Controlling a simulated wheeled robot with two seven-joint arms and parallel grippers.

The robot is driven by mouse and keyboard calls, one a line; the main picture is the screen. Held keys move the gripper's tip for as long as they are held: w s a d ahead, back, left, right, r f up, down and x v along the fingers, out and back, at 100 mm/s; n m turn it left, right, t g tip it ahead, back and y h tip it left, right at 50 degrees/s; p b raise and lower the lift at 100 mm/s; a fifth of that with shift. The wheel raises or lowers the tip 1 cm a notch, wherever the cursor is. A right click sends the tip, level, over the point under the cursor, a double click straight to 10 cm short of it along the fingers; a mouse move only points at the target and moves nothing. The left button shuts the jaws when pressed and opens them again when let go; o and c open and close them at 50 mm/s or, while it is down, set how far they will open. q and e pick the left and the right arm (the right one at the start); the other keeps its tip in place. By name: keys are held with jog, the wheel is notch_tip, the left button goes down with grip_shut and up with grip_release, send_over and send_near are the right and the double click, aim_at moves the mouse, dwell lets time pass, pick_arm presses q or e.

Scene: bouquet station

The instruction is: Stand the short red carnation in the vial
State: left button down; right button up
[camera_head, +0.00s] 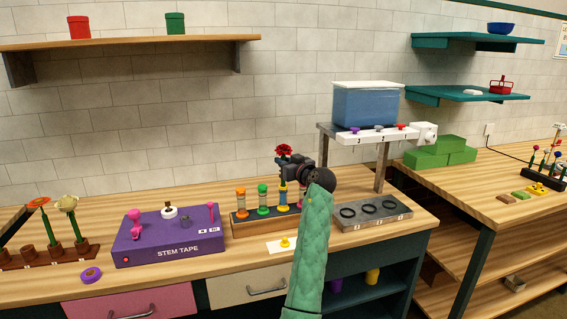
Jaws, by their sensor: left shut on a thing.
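The red carnation (284,149) shows its bloom just above and behind my left gripper (284,164). My left gripper is shut on it, with the bloom up. Its stem is mostly hidden by the gripper. My sleeve hides the rack's right part. My right gripper is out of view.
A purple stem tape machine (168,245) stands left of the rack. A grey tray with dark rings (372,215) lies to the right, below a stand with a blue tank (366,105). A small yellow piece (285,242) sits on a white card in front.

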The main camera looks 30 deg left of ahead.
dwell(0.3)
pick_arm(q)
jog(key=c, duration=0.8)
grip_release()
jog(key=shift+f, duration=0.1)
jog(key=b+v, duration=0.3)
jog(key=v, duration=0.6)
dwell(0.7)
dwell(0.7)
